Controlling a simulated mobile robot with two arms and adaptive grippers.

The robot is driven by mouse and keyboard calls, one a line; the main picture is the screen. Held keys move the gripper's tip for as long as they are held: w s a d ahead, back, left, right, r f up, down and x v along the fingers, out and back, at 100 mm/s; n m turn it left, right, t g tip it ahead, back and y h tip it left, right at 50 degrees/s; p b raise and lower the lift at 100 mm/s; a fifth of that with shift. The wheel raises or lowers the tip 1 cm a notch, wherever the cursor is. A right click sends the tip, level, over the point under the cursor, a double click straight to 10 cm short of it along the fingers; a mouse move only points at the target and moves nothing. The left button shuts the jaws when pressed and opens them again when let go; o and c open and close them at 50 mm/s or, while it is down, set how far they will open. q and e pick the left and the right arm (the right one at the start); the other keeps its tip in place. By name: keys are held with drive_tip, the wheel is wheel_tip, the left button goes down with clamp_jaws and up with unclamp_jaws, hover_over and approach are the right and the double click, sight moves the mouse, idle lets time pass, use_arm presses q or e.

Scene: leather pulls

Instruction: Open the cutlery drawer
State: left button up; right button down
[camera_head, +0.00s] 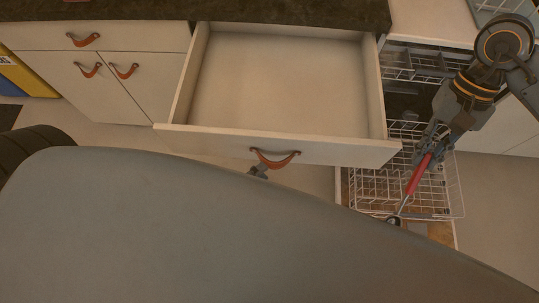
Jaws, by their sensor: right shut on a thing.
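A white drawer (280,146) in the middle of the head view stands pulled far out, and its inside looks empty. I take it as the cutlery drawer. A brown-orange leather pull (275,163) hangs on its front. My right gripper (427,153) is at the right, shut on a red-handled utensil (417,176) that slants down-left to a metal end, above a white wire rack.
The white wire rack (457,190) is pulled out at the right, below an open cabinet or dishwasher space with another rack. Closed white fronts with leather pulls (84,40) stand at the left. A dark countertop (130,10) runs along the back. My grey body covers the lower view.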

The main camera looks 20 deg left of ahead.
use_arm(q)
drive_tip(key=v, duration=0.6)
drive_tip(key=shift+s+a, duration=0.15)
drive_tip(key=shift+s, duration=0.25)
drive_tip(key=shift+r, duration=0.1)
drive_tip(key=s+a+f+n+g+y, duration=0.15)
drive_tip(key=f+n, duration=0.25)
drive_tip(key=f, duration=0.5)
drive_tip(key=a+f+n+g+y, duration=0.2)
drive_tip(key=a+f+n+y, duration=0.1)
drive_tip(key=f, duration=0.6)
drive_tip(key=s+a+f+n+g+y, duration=0.15)
drive_tip(key=f+n, duration=0.25)
drive_tip(key=f, duration=0.5)
drive_tip(key=s+a+f+n+g+y, duration=0.2)
drive_tip(key=s+f+n+g, duration=0.6)
drive_tip(key=f, duration=0.6)
drive_tip(key=shift+s+f+n, duration=0.15)
drive_tip(key=shift+s+n, duration=0.35)
drive_tip(key=shift+s, duration=0.6)
